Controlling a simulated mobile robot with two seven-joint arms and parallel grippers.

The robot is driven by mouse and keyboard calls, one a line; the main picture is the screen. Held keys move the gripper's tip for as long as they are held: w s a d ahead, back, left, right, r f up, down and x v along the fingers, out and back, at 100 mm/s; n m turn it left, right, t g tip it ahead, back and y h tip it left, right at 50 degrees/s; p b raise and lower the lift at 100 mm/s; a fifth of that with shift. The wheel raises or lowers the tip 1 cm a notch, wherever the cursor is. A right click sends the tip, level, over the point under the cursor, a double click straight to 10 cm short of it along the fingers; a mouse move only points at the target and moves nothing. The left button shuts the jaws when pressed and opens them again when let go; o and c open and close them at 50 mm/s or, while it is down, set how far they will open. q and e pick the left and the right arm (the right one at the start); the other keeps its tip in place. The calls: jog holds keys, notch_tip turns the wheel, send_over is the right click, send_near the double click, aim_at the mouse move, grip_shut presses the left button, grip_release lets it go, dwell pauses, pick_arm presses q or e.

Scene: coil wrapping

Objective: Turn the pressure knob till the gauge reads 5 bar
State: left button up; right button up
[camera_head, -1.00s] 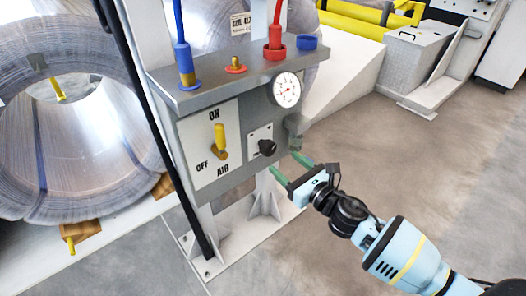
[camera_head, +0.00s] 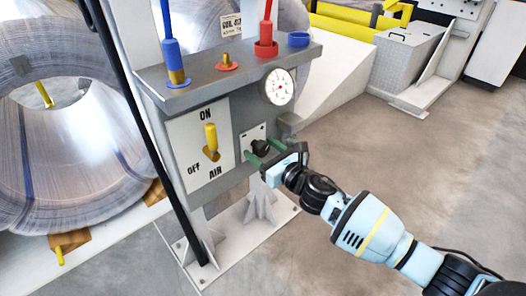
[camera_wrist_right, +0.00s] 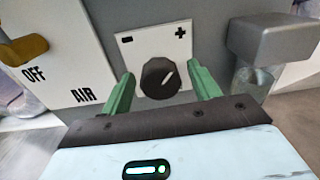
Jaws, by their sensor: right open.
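The black pressure knob (camera_head: 261,147) sits on a small white plate on the grey panel. In the right wrist view the knob (camera_wrist_right: 161,77) has a white pointer line tilted up to the right, between a minus and a plus mark. My right gripper (camera_head: 258,152) is open, with its green fingers on either side of the knob; in the wrist view the gripper (camera_wrist_right: 162,88) shows a gap to the knob on both sides. The round white gauge (camera_head: 280,87) is above the knob; its reading is too small to tell. My left gripper is not in view.
A yellow lever (camera_head: 210,142) stands left of the knob on the ON/OFF AIR plate. A grey block (camera_wrist_right: 272,40) sticks out right of the knob. Blue and red hose fittings stand on the ledge (camera_head: 240,66). The floor to the right is clear.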

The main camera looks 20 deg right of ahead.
jog(key=shift+c, duration=0.4)
jog(key=c, duration=0.9)
